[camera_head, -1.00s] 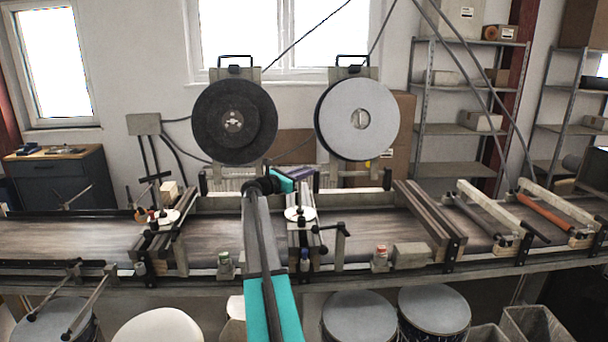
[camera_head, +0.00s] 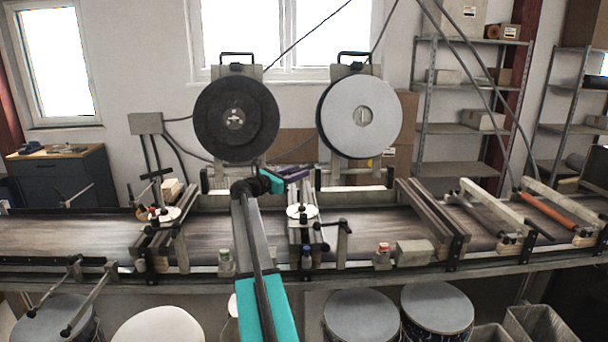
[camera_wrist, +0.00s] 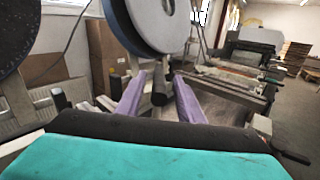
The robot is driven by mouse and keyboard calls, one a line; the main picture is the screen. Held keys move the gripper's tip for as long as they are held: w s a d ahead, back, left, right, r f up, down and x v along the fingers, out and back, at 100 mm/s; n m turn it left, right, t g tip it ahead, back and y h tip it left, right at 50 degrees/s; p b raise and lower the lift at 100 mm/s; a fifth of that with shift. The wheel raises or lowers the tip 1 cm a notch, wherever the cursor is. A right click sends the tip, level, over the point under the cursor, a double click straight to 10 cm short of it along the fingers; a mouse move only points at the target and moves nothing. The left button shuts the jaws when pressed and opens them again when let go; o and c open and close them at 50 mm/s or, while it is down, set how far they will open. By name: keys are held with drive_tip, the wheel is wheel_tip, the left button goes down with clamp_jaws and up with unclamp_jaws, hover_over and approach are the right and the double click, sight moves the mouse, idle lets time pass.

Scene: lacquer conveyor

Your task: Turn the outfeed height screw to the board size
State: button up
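Two white round dials with dark knobs sit on the conveyor's cross frames: a left dial (camera_head: 163,215) and a middle dial (camera_head: 302,212). I cannot tell for sure which one belongs to the outfeed height screw, and no scale can be read. My gripper (camera_head: 296,172), with purple fingers, is above and behind the middle dial in the head view. In the wrist view my gripper (camera_wrist: 157,84) is open, its fingers spread apart. A dark upright cylindrical handle (camera_wrist: 160,86) shows in the gap between them; whether it lies between the fingers or beyond is unclear.
A black disc (camera_head: 236,119) and a grey disc (camera_head: 360,117) stand upright behind the belt, the grey one close above my gripper in the wrist view. A crank (camera_head: 341,226) is right of the middle dial. Small jars (camera_head: 226,264) stand on the front rail.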

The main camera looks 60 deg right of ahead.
drive_tip(key=b+v, duration=0.2)
drive_tip(key=v, duration=0.7)
idle(0.4)
